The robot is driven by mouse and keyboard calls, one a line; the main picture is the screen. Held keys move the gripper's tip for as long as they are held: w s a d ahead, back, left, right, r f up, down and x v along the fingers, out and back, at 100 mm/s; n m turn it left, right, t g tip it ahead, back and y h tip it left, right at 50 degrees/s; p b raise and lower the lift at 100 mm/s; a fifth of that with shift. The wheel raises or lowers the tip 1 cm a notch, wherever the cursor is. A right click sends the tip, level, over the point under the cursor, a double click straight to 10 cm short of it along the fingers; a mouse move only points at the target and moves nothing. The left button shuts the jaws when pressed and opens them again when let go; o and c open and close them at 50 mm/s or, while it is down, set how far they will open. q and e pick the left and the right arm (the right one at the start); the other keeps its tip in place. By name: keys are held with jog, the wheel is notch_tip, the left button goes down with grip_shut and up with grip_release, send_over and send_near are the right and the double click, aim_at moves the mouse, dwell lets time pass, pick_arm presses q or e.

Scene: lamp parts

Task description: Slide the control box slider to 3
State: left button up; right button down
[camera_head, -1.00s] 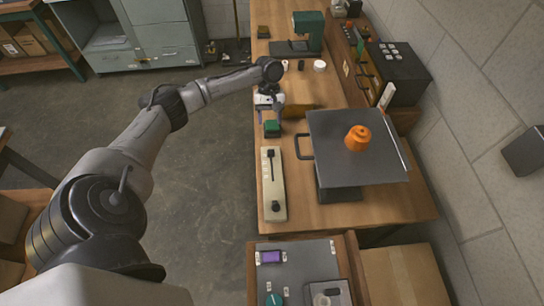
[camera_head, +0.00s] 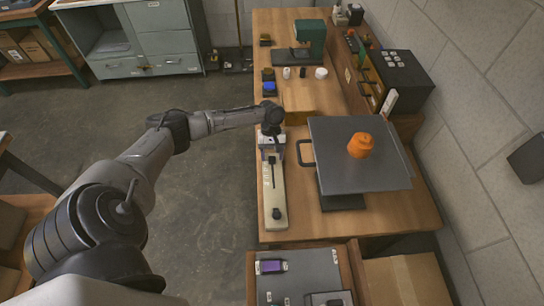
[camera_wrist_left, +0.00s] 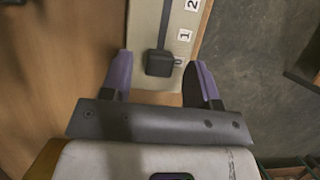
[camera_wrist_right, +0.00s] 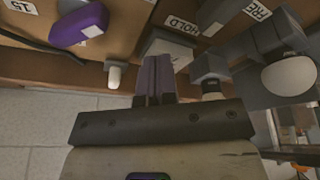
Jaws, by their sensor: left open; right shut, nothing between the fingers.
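The control box (camera_head: 275,205) is a long beige strip near the table's left edge, with a dark slot and a round dark knob at its near end. The black slider knob (camera_wrist_left: 165,62) sits beside the 0 label. My left gripper (camera_head: 272,148) is open at the far end of the box. Its purple fingertips (camera_wrist_left: 161,70) stand on both sides of the slider knob, and contact cannot be told. My right gripper (camera_wrist_right: 157,72) is shut and empty, outside the head view.
A dark raised plate (camera_head: 335,175) with an orange knobbed part (camera_head: 361,145) stands right of the box. A grey tray with a purple piece (camera_head: 270,266) lies nearer. In the right wrist view a HOLD-labelled box (camera_wrist_right: 180,35) and a purple object (camera_wrist_right: 78,24) are close.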

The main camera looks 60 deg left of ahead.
pick_arm(q)
jog(key=shift+d+f, duration=0.1)
jog(key=shift+f, duration=0.25)
jog(key=shift+c, duration=0.3)
grip_shut()
